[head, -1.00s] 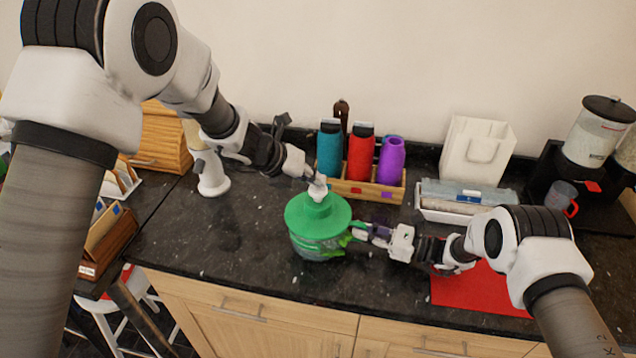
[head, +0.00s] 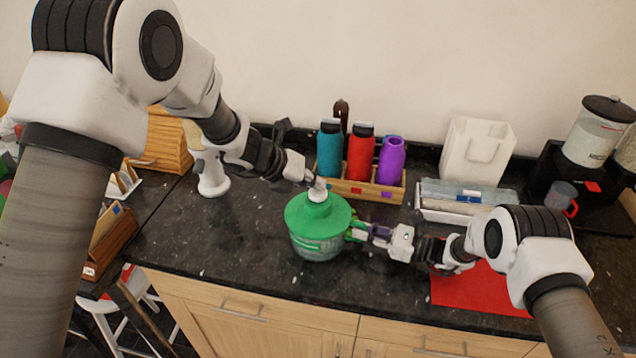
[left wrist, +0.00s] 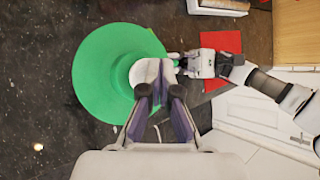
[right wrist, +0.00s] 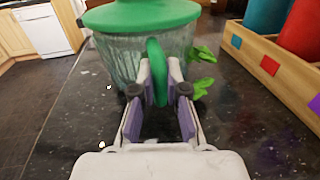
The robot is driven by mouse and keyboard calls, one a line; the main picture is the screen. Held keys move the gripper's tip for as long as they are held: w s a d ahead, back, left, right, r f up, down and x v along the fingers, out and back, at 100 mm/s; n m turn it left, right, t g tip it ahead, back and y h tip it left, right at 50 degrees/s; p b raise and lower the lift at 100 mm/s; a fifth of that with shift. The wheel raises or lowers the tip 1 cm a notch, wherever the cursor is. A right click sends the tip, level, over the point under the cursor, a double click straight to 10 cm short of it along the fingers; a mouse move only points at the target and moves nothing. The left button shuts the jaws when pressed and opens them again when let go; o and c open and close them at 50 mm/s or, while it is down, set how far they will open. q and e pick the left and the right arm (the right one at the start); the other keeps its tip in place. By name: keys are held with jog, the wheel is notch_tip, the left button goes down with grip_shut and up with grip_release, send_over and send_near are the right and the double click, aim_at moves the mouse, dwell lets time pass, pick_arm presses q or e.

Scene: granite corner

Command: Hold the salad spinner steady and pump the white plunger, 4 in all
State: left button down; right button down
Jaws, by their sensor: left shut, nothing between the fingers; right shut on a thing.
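The salad spinner has a green lid (head: 318,220) and a clear ribbed bowl (right wrist: 115,58); it stands upright on the dark counter. The white plunger (head: 317,194) rises from the lid's middle and also shows in the left wrist view (left wrist: 148,72). My left gripper (head: 312,183) is shut and empty, its fingertips at the plunger's top (left wrist: 160,90). My right gripper (head: 362,233) is shut on the spinner's green handle (right wrist: 157,72) at the bowl's right side. Green leaves (right wrist: 202,70) show at the bowl's side. The fingers partly hide the plunger in the left wrist view.
A wooden rack (head: 365,190) with teal, red and purple bottles stands behind the spinner. A red mat (head: 480,290) lies to the right, below my right arm. A white bin (head: 476,150) and a clear-lidded box (head: 465,197) stand back right.

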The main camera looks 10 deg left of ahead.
aim_at(315, 192)
pick_arm(q)
jog(key=shift+f, duration=0.2)
jog(key=shift+r, duration=2)
notch_tip(315, 192, up, 5)
jog(key=shift+r, duration=0.1)
dwell(0.5)
pick_arm(e)
jog(key=c, duration=1.1)
grip_release()
